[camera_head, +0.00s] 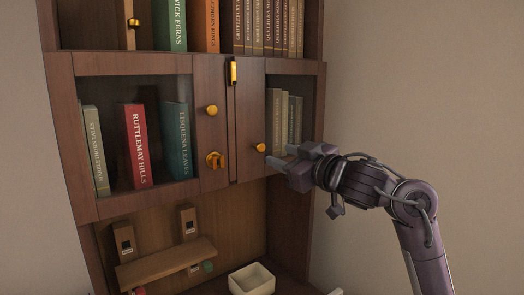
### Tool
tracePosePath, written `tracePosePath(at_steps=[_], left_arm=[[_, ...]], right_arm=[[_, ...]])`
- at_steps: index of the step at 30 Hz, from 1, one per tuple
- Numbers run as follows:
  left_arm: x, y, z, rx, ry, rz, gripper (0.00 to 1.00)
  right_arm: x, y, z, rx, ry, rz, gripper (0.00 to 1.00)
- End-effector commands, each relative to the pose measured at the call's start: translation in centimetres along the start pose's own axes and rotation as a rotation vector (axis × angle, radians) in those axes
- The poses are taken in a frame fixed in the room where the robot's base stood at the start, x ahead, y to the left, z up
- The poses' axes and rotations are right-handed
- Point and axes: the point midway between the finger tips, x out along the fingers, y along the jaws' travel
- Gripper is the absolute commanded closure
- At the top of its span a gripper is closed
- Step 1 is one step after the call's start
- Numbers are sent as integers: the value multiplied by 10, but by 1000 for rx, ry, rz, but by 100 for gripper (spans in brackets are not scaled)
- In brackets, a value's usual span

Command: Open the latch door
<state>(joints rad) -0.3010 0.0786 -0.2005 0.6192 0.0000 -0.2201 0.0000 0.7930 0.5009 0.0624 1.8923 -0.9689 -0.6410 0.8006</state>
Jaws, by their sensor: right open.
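A dark wooden cabinet (125,65) has two glass-fronted doors in its middle section. The left door (206,78) carries a round gold knob (211,110) and a gold latch (215,160) low on its inner edge. The right door (251,96) carries a gold knob (260,147). Both doors look closed. My right gripper (280,155) is open and comes in from the right. Its fingertips point left, just right of and slightly below the right door's knob. I see nothing between its fingers; whether they touch the door is unclear. My left gripper is out of view.
Books, including a red one (137,145), stand behind the glass. A gold piece (233,73) sits at the top of the door seam. Below are a small wooden shelf (165,264) and a white open box (252,279). Bare wall lies to the right.

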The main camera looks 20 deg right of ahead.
Motion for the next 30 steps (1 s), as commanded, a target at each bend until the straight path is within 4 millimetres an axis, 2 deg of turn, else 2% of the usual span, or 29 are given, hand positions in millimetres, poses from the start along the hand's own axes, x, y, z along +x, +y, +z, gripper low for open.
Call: tracePosePath(at_steps=[12,15,26,30], left_arm=[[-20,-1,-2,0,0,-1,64],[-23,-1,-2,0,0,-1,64],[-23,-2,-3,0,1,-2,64],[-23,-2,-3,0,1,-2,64]], right_arm=[[60,0,-3,3,0,-3,57],[69,0,-2,3,1,-2,57],[76,-1,0,0,1,0,57],[76,-1,0,0,1,-1,76]])
